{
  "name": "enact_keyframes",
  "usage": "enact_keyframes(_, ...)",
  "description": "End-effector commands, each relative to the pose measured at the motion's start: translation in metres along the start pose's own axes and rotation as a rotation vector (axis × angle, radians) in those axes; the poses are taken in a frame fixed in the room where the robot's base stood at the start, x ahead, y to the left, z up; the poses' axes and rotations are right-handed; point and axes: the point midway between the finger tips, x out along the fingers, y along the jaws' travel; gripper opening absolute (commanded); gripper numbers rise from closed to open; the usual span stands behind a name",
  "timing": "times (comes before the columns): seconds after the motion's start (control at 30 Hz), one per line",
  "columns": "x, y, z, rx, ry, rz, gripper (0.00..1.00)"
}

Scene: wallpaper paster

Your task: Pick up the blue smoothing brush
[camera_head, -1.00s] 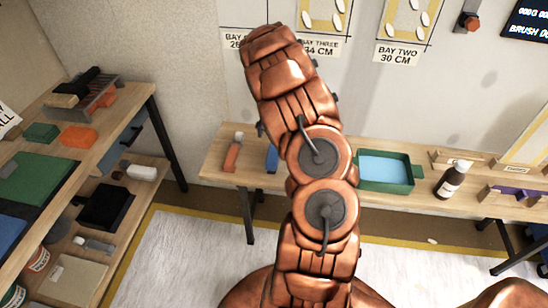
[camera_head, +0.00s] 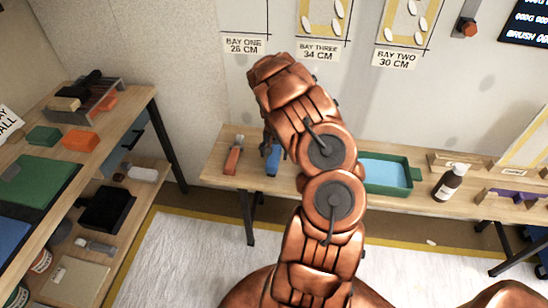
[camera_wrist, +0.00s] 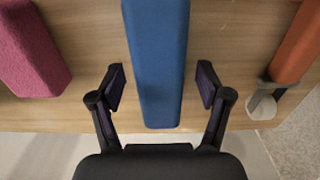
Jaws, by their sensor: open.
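The blue smoothing brush (camera_head: 273,165) lies on the long bench by the wall, partly hidden by my arm in the head view. In the wrist view its long blue body (camera_wrist: 157,65) runs from the top edge down to the bench's near edge. My gripper (camera_wrist: 161,82) is open, with one finger on each side of the blue body and a gap on both sides. In the head view my gripper (camera_head: 270,146) shows only in part, at the blue brush; its height above the bench is hard to tell.
An orange tool (camera_head: 233,157) with a grey end lies beside the brush; the wrist view shows it at right (camera_wrist: 298,45). A pink block (camera_wrist: 30,48) lies on the other side. A green tray (camera_head: 412,176) and dark bottle (camera_head: 450,184) stand further right on the bench (camera_head: 215,170).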

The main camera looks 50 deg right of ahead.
Motion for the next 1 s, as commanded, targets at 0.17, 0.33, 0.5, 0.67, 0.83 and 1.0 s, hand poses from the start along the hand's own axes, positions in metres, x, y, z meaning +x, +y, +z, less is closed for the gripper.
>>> enact_keyframes(0.17, 0.0006, 0.0, -0.0003, 0.0, 0.001, 0.0, 0.77)
enact_keyframes(0.33, 0.0005, 0.0001, -0.0002, 0.0, 0.001, 0.0, 0.64)
enact_keyframes(0.5, 0.0004, 0.0001, -0.0002, 0.0, 0.001, 0.0, 0.46)
enact_keyframes(0.67, 0.0003, -0.0001, -0.0003, 0.0, 0.001, 0.0, 0.29)
enact_keyframes(0.83, 0.0003, -0.0002, -0.0003, 0.0, 0.001, 0.0, 0.11)
enact_keyframes(1.0, 0.0001, -0.0002, -0.0003, 0.0, 0.001, -0.001, 0.01)
